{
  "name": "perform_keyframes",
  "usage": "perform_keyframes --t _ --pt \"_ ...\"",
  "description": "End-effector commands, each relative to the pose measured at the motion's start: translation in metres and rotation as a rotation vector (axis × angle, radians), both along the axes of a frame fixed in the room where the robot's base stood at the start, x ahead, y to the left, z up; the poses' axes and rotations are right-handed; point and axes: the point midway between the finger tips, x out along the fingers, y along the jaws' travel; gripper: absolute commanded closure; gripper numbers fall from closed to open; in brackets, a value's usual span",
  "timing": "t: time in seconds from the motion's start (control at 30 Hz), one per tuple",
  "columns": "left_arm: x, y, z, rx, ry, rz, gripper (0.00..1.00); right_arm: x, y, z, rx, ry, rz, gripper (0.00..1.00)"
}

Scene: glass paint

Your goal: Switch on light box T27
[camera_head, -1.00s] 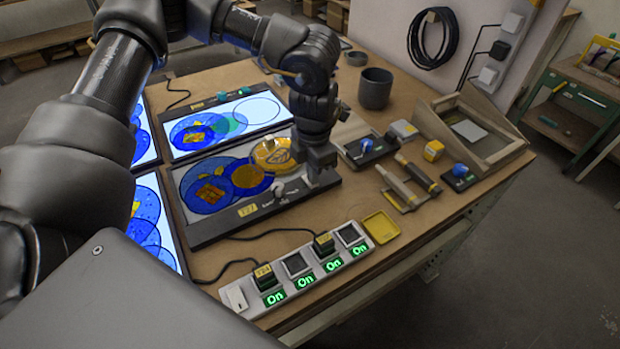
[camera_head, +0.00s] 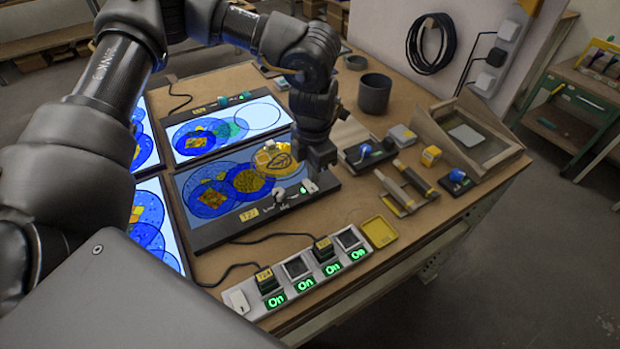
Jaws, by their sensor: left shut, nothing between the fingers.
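Light box T27 (camera_head: 205,237) lies in the middle of the bench, with a yellow T27 label (camera_head: 249,214) on its dark front edge. Its panel glows dim blue under overlapping blue discs and yellow patterned pieces. A small green light shows on its front edge beside a pale switch (camera_head: 309,187). My left gripper (camera_head: 322,174) is shut and empty, pointing down just above the right end of that edge, close to the switch. I cannot tell whether it touches. My right gripper is not in view.
A power strip (camera_head: 238,300) with several green "On" signs lies in front, with cables to the boxes. Another lit light box (camera_head: 262,112) stands behind. A dark cup (camera_head: 374,92), tools (camera_head: 397,193) and a wooden frame (camera_head: 505,158) stand right of the box.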

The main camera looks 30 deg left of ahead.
Motion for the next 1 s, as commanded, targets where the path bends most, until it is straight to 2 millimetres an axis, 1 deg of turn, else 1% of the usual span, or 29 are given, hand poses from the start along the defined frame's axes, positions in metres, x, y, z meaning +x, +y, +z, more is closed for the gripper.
perform_keyframes --t 0.03,0.4,1.0 --pt "0.000 0.000 0.008 0.000 0.000 0.000 1.00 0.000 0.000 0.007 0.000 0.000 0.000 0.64" --pt "0.000 0.000 0.038 -0.001 0.000 0.000 1.00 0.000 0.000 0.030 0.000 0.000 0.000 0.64" --pt "0.000 0.000 0.039 0.000 0.000 0.000 1.00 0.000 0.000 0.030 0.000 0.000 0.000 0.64"
